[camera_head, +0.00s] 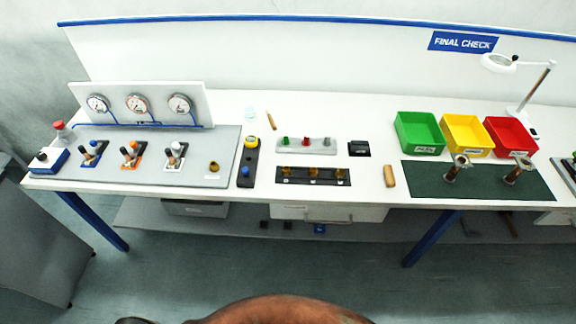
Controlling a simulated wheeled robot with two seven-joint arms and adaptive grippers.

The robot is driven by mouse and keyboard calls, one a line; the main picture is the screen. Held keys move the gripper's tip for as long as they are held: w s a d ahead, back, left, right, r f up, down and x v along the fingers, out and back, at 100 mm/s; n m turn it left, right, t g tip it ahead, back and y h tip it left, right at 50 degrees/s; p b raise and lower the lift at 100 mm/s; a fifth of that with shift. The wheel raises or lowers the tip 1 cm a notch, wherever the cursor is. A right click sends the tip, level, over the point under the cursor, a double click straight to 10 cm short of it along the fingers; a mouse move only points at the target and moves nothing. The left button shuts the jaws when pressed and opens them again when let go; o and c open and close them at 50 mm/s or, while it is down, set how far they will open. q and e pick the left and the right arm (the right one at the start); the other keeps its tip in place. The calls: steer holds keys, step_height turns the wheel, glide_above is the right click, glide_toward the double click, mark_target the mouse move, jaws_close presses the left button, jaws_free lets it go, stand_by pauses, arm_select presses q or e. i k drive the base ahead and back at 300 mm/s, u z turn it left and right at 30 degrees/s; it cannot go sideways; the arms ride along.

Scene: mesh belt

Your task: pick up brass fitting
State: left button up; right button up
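Small brass-coloured fittings sit in the black tray (300,182) at the middle of the bench. One is at its left (284,171) and one at its right (340,174), with a reddish piece (312,172) between them. Another small brass-coloured piece (214,167) stands on the grey panel (228,143) to the left. Two upright flanged metal pieces (457,167) stand on the dark green mat (428,178) at the right. I cannot tell which piece is the named brass fitting. Neither of my grippers is in view.
Green (420,133), yellow (466,136) and red (511,137) bins stand behind the mat. A gauge board (140,105) and levers (130,153) fill the left. A grey block holds coloured pieces (306,146). A tan block (389,176) lies near the front edge. A magnifier lamp (500,63) stands back right.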

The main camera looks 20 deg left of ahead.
mark_target(340, 174)
steer(key=z, duration=0.15)
steer(key=k, duration=0.4)
steer(key=u, duration=0.95)
steer(key=i, duration=1.25)
steer(key=z, duration=0.5)
